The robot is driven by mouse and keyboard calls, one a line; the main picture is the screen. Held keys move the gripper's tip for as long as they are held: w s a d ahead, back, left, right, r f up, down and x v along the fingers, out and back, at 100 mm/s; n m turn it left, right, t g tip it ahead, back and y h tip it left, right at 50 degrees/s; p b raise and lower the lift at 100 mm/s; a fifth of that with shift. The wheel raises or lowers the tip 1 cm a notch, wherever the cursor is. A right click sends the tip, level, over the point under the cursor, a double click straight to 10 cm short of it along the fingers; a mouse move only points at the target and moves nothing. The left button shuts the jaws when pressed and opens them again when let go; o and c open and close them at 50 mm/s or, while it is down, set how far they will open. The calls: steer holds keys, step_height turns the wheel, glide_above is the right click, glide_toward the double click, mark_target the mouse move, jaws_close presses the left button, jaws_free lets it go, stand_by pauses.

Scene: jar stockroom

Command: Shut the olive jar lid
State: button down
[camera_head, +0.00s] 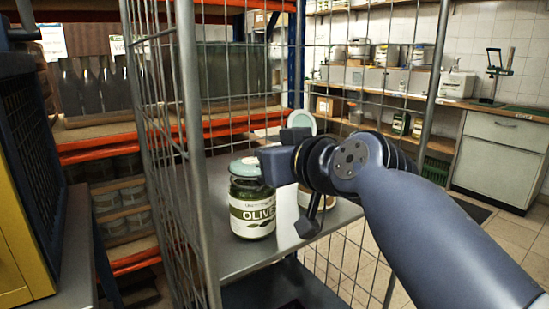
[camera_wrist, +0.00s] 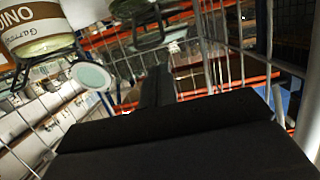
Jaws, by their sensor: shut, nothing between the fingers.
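The olive jar (camera_head: 253,212), glass with a white and green OLIVE label, stands upright on a grey metal shelf (camera_head: 225,262) inside a wire cage. Its pale green lid (camera_head: 243,167) lies over the mouth; I cannot tell whether it is fully seated. My gripper (camera_head: 268,166) is shut and empty, at the right edge of this lid, covering part of it. I cannot tell whether they touch. In the wrist view my dark gripper (camera_wrist: 158,86) points away among tilted surroundings, with a wire-framed jar form (camera_wrist: 152,28) near its tip.
A second jar (camera_head: 308,198) stands right of the olive jar, partly behind my gripper. Its pale lid (camera_head: 301,121) stands raised; in the wrist view this lid (camera_wrist: 92,76) hangs beside the labelled jar (camera_wrist: 38,28). Cage bars (camera_head: 196,150) rise close on the left.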

steer(key=shift+s+d+f+b, duration=0.15)
steer(key=shift+s+f+b, duration=0.05)
steer(key=shift+f+b, duration=0.55)
